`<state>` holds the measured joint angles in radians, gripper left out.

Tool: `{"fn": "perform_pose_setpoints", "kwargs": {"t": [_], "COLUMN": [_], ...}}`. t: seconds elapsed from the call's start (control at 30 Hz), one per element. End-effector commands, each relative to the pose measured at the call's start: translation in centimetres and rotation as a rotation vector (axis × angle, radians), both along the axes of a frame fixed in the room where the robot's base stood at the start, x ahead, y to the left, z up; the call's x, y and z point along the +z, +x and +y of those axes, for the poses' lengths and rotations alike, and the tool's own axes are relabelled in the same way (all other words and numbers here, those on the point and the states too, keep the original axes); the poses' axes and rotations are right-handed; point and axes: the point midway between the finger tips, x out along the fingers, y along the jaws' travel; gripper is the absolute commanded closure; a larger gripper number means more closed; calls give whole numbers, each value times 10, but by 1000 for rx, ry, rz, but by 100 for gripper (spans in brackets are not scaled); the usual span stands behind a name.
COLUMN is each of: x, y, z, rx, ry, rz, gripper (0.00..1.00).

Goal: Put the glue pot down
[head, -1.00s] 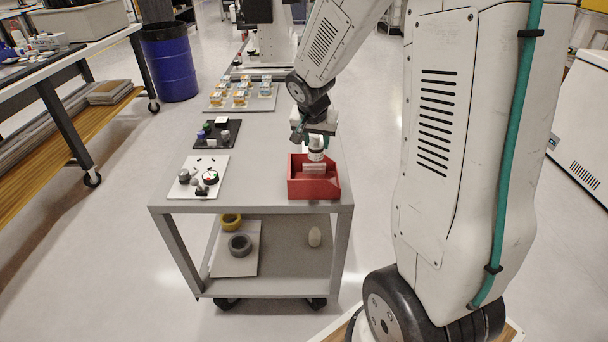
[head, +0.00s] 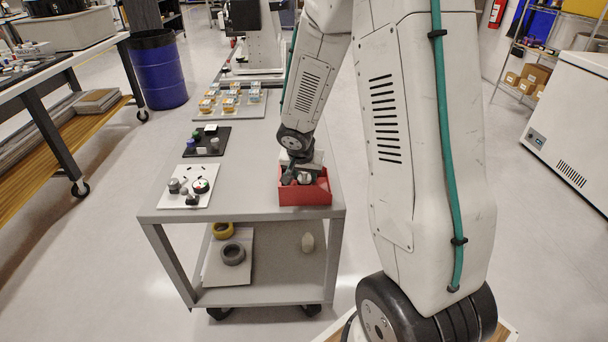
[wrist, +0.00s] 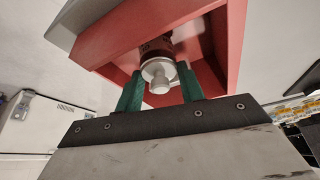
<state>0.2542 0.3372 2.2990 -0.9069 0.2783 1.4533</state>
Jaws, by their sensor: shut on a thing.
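The glue pot (wrist: 157,66), with a white cap and a brownish body, is between the green fingers of my gripper (wrist: 160,88) in the wrist view. My gripper is shut on it. In the head view my gripper (head: 302,178) is down at the red bin (head: 305,196) on the cart, and the pot's pale top shows between the bin walls. The red bin also surrounds the pot in the wrist view (wrist: 120,42). The pot's lower end is hidden, so I cannot tell whether it touches the bin floor.
The bin stands at the cart top's (head: 240,190) near right corner. To its left are a white board (head: 172,200) with small parts and a black tray (head: 203,151). Farther back is a tray of orange-and-white pieces (head: 250,110). The cart top between them is clear.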

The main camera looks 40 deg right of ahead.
Motion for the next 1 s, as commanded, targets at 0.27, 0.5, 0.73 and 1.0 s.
{"fn": "perform_pose_setpoints", "kwargs": {"t": [0.27,0.5,0.73,1.0], "x": [-3,-1,25,77], "y": [0,0,-6,-20], "z": [0,0,7,23], "rx": [0,0,-1,0], "ry": [-1,0,-1,-2], "rz": [1,0,-5,-6], "gripper": [40,40,40,40]}}
